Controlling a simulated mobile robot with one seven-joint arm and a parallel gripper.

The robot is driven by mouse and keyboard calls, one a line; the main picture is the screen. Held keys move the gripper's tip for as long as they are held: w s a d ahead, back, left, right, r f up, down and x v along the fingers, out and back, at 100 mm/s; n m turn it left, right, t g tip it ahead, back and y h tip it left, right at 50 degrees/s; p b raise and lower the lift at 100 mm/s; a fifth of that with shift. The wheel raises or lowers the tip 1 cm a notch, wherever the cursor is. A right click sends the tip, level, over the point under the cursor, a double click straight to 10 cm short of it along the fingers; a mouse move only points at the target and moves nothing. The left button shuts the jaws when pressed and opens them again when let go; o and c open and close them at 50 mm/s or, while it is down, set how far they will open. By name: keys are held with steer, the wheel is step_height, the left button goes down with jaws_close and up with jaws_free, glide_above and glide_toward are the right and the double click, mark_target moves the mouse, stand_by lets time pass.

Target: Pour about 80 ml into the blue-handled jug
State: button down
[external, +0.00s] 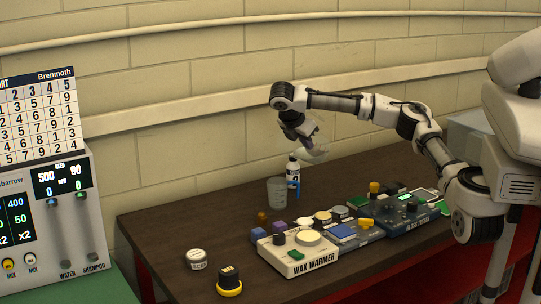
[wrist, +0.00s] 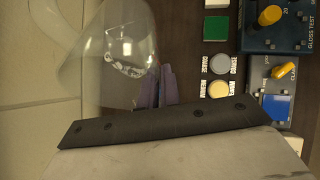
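The blue-handled jug (external: 277,193) is a clear, upright vessel on the dark table; its blue handle shows on its right side. I cannot make out a fill level in it. My gripper (external: 306,135) is above and to the right of the jug, near the wall. It appears shut on a clear vessel (external: 318,151), which looks tilted. In the wrist view the clear vessel (wrist: 95,60) fills the upper left, with white markings showing on or through it, beside the purplish fingers (wrist: 158,88). The grip itself is partly hidden, and any liquid inside is unclear.
The wax warmer (external: 296,256) and other control boxes (external: 352,234) line the front right. A small white jar (external: 196,259) and a yellow-black knob (external: 229,282) are front left. The table's back left is clear.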

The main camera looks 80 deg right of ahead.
steer(key=shift+w+a+f+h+p, duration=0.15)
steer(key=shift+a+f+h+p, duration=0.1)
steer(key=shift+f+h+p, duration=0.15)
steer(key=shift+w+a+f+g+h+p, duration=0.2)
steer(key=shift+f+g+h+p, duration=0.15)
steer(key=shift+f+p, duration=0.25)
steer(key=shift+w+a+f+g+h+p, duration=0.1)
steer(key=shift+a+f+g+h+p, duration=0.1)
steer(key=shift+f+g+h+p, duration=0.3)
stand_by(1.0)
steer(key=shift+w+a+p, duration=0.2)
steer(key=shift+a+p, duration=0.15)
steer(key=shift+p, duration=0.6)
stand_by(0.6)
steer(key=shift+h+p, duration=0.3)
steer(key=shift+h, duration=0.15)
stand_by(0.8)
